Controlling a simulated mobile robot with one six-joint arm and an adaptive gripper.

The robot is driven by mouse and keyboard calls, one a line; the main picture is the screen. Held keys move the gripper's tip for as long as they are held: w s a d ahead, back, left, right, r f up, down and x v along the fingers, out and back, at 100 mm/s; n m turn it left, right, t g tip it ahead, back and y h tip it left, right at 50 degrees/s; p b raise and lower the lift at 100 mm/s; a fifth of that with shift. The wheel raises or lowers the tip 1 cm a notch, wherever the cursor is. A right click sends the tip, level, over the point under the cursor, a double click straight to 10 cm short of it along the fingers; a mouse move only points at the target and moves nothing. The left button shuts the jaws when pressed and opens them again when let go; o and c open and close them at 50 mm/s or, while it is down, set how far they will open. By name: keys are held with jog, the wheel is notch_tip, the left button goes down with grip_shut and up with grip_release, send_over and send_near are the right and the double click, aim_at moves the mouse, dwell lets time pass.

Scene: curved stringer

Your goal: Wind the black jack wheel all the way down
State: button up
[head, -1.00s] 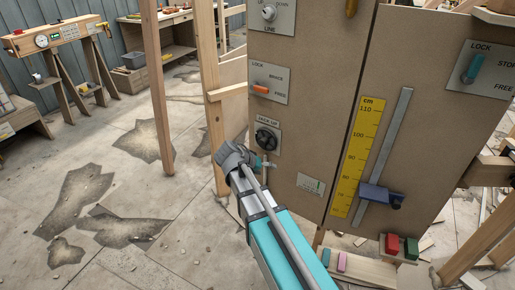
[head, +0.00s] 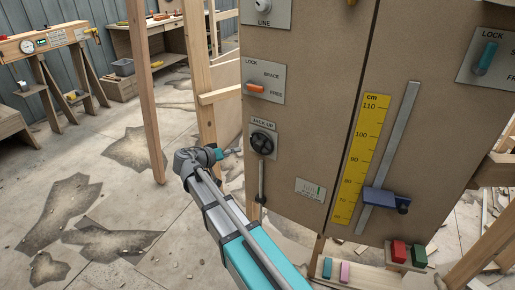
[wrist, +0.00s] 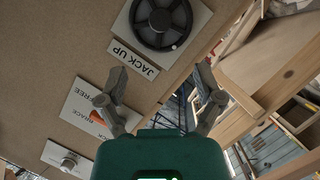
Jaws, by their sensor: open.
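The black jack wheel (head: 263,141) sits on a plate marked JACK UP on the left part of the brown panel. It also shows at the top of the wrist view (wrist: 161,20), with a pale dot on its rim. My gripper (head: 232,152) is open and empty, to the left of the wheel and apart from it. In the wrist view my gripper (wrist: 160,80) has its fingers spread wide, with the wheel beyond the fingertips. A thin vertical rod (head: 261,182) with a dark piece at its lower end is below the wheel.
An orange lever (head: 256,88) on a LOCK BRACE/FREE plate is above the wheel. A small gauge plate (head: 310,189), a yellow cm scale (head: 358,160) and a blue slider (head: 382,199) are to the right. A wooden post (head: 207,115) stands left of the panel. Floor at left is open.

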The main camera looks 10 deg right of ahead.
aim_at(257, 147)
jog(key=b+x, duration=0.4)
jog(key=x, duration=0.9)
jog(key=shift+w+d+f, duration=0.2)
jog(key=shift+d, duration=0.05)
jog(key=shift+c, duration=0.2)
jog(key=c, duration=1.1)
jog(key=n+h+b, duration=0.1)
jog(key=n+b, duration=0.1)
jog(key=shift+n, duration=0.4)
jog(key=shift+r+n+g+h+b, duration=0.1)
jog(key=shift+n+g+h+b, duration=0.2)
jog(key=shift+n+h+b, duration=0.8)
jog(key=shift+n+p, duration=0.3)
